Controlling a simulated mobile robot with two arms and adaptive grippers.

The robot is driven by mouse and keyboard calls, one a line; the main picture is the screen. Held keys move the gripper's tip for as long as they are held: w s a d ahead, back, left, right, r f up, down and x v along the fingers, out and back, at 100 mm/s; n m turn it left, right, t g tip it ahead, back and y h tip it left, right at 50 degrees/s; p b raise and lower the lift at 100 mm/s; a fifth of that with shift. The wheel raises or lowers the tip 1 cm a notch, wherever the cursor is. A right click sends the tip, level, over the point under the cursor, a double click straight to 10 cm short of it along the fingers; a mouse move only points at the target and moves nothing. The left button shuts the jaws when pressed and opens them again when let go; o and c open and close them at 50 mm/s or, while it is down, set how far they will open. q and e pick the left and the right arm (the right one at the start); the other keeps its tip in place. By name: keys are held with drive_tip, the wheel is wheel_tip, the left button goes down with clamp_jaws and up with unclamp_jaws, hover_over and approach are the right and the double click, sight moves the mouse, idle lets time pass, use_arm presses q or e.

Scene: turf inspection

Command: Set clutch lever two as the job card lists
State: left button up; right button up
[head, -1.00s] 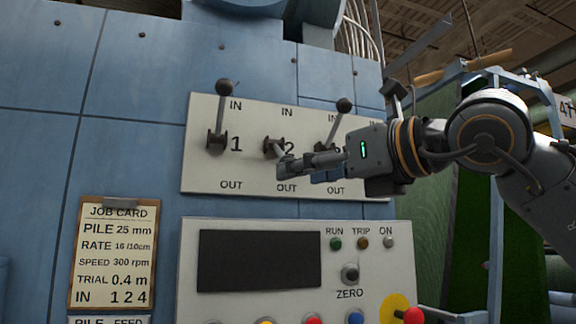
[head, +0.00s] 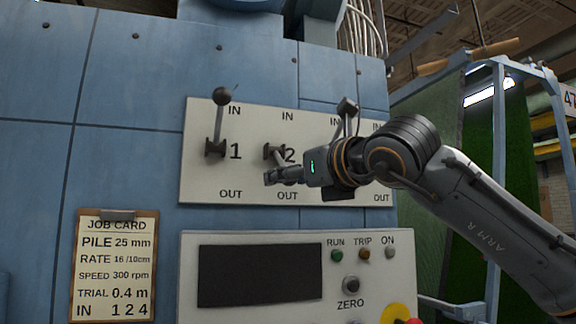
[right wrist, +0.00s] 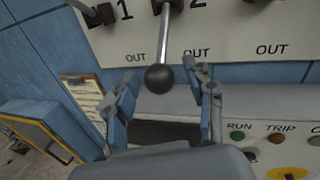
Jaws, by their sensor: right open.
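Clutch lever two (head: 278,153) is on the white lever plate (head: 200,185). In the right wrist view its rod slants down towards OUT and ends in a black ball knob (right wrist: 159,78). My right gripper (head: 269,177) is in front of it, its fingers hiding the knob in the head view. In the right wrist view the right gripper (right wrist: 168,83) is open, with the knob between its fingertips and a gap on each side. The job card (head: 114,265) reads PILE 25 mm, RATE 16/10cm, SPEED 300 rpm, TRIAL 0.4 m, IN 1 2 4.
Lever one (head: 219,125) stands up at IN. Lever three (head: 347,108) is also up, partly behind my right arm. Lever four is hidden. Below is a control panel (head: 190,285) with a dark screen (head: 260,275), lamps and a ZERO knob (head: 351,285).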

drive_tip(key=shift+w+a, duration=0.35)
drive_tip(key=shift+w, duration=0.15)
clamp_jaws()
drive_tip(key=shift+s, duration=0.1)
